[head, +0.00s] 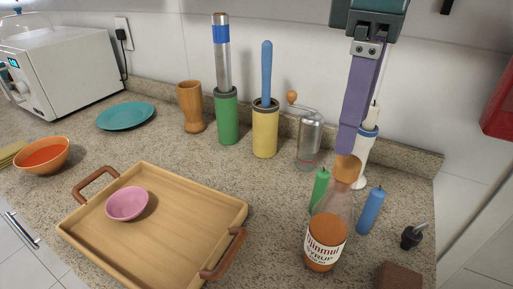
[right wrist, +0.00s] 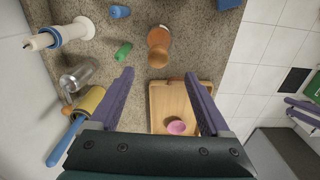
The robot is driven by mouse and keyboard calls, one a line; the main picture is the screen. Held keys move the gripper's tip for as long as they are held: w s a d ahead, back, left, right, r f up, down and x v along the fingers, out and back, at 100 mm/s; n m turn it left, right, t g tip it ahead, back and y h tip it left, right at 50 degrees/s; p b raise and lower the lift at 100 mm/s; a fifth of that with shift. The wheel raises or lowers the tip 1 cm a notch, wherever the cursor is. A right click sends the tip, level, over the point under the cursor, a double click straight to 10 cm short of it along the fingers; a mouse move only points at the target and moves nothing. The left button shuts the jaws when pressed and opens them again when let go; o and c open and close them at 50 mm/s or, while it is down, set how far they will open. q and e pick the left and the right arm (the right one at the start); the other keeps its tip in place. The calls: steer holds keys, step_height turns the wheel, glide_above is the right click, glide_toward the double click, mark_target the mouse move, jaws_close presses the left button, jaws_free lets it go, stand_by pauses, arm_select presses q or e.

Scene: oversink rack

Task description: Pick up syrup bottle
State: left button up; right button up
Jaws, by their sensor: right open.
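The syrup bottle (head: 326,240) stands upright on the counter at the lower right of the head view. It has an orange-brown cap, clear upper glass and a white label. My right gripper (head: 347,151) points down from above, its fingertips close to the cap; the fingers overlap in this view. In the right wrist view my right gripper (right wrist: 159,73) is open and empty, with the bottle (right wrist: 158,45) beyond the gap between the fingertips. Purple finger-like parts at that view's right edge look like my left gripper (right wrist: 289,108); its opening is unclear.
A green candle (head: 319,188) and a blue candle (head: 371,211) stand close behind the bottle. A pepper grinder (head: 309,140) and a white-and-blue holder (head: 363,155) are farther back. A wooden tray (head: 165,255) with a pink bowl (head: 127,203) lies left; a brown block (head: 400,277) is right.

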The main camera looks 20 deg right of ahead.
mark_target(344, 178)
step_height(344, 178, down, 4)
steer(key=shift+w+d+r, duration=0.1)
steer(key=shift+w+r, duration=0.05)
steer(key=shift+r, duration=0.05)
steer(key=shift+s+d+f, duration=0.15)
steer(key=shift+f, duration=1.45)
steer(key=shift+s+d+f, duration=0.1)
steer(key=shift+f, duration=1.45)
jaws_close()
steer(key=shift+r, duration=0.1)
